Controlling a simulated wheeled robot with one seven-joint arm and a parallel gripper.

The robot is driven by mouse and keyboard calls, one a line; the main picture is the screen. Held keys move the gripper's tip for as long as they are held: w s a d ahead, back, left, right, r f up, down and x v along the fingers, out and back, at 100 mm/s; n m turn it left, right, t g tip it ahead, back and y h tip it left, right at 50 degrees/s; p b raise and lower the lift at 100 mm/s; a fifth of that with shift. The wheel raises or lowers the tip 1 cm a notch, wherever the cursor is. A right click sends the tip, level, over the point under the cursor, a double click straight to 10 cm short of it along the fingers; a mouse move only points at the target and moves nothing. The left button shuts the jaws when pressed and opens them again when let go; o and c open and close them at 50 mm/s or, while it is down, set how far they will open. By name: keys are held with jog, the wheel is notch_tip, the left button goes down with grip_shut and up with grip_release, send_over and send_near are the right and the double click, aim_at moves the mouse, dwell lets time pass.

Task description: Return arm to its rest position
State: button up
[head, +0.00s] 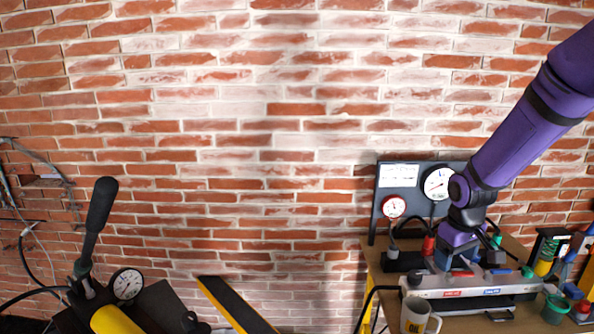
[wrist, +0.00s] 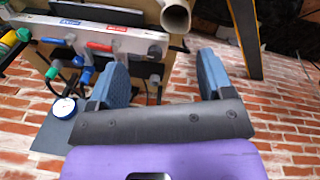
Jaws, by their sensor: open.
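My purple arm reaches in from the upper right in the head view. My gripper (head: 474,262) is low over the workbench, in front of the gauge panel and close to the back of the grey manifold block (head: 470,291). In the wrist view my gripper (wrist: 163,68) shows two blue-grey fingers spread wide apart with nothing held between them. The manifold block also shows in the wrist view (wrist: 95,32), with red and blue handles beyond the left finger. Whether a finger touches any fitting, I cannot tell.
A dark gauge panel (head: 410,180) stands behind the bench. A white mug (head: 415,315) is at the bench front; green and red containers stand to the right. At left are a black lever (head: 98,225) and gauge (head: 127,284). Open space lies before the brick wall.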

jog(key=s+a+r+m+t, duration=0.1)
jog(key=s+a+r, duration=0.1)
jog(key=s+r, duration=0.45)
jog(key=s+a+r+m+t, duration=0.15)
jog(key=s+r, duration=0.25)
jog(key=r, duration=0.5)
jog(key=s+a+r+t, duration=0.1)
jog(key=s+r, duration=0.2)
jog(key=s, duration=0.4)
jog(key=s+a+r+m+t, duration=0.1)
jog(key=s+r, duration=0.3)
jog(key=s, duration=0.4)
jog(key=shift+s+a+y, duration=0.25)
jog(key=shift+a+y, duration=0.15)
jog(key=shift+a, duration=0.1)
jog(key=shift+a, duration=0.1)
dwell(0.8)
